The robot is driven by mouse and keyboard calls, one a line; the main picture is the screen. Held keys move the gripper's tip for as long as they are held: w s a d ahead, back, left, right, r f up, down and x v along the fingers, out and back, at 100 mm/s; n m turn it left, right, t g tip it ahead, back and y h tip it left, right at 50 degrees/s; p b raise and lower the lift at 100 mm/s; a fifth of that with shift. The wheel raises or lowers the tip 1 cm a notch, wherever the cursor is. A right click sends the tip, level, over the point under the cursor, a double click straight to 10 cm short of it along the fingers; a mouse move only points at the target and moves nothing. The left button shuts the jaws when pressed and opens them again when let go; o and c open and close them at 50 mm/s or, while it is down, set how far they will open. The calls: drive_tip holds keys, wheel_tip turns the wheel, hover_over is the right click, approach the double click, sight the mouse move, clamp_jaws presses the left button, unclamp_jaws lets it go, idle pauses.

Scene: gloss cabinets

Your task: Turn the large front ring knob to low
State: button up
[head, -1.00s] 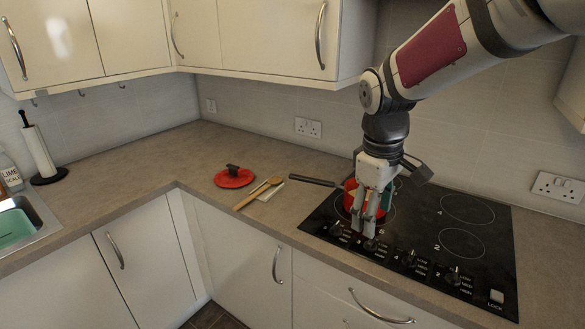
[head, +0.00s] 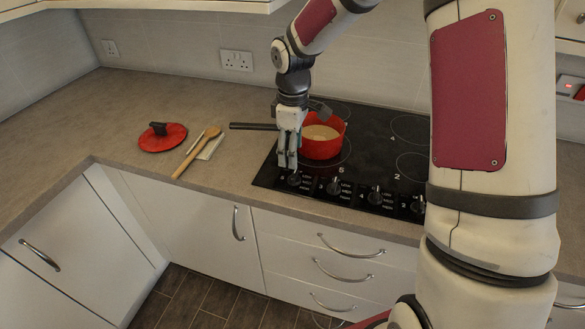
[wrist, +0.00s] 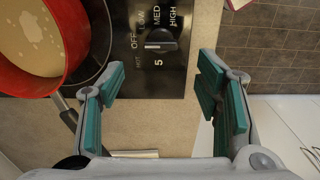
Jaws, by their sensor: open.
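A row of black knobs runs along the front of the black hob. In the head view the leftmost knob (head: 294,179) is just below my gripper (head: 287,165), and a second knob (head: 333,187) is to its right. In the wrist view a dark knob (wrist: 163,41) has a "5" beside it and OFF, LOW, MED and HIGH labels above. My gripper is open, its teal pads (wrist: 165,88) apart and empty. The knob lies ahead of the gap, not gripped. Its exact pointer setting is unclear.
A red pan (head: 322,147) stands on a front ring, close behind my gripper; it fills the upper left of the wrist view (wrist: 30,45). Its dark handle (head: 253,127) points left. A red lid (head: 162,138) and wooden spoon (head: 195,154) lie on the worktop.

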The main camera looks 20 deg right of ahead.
sight(294, 177)
wheel_tip(294, 177, down, 7)
drive_tip(key=shift+f, duration=0.1)
drive_tip(key=shift+c, duration=0.3)
drive_tip(key=c, duration=1.1)
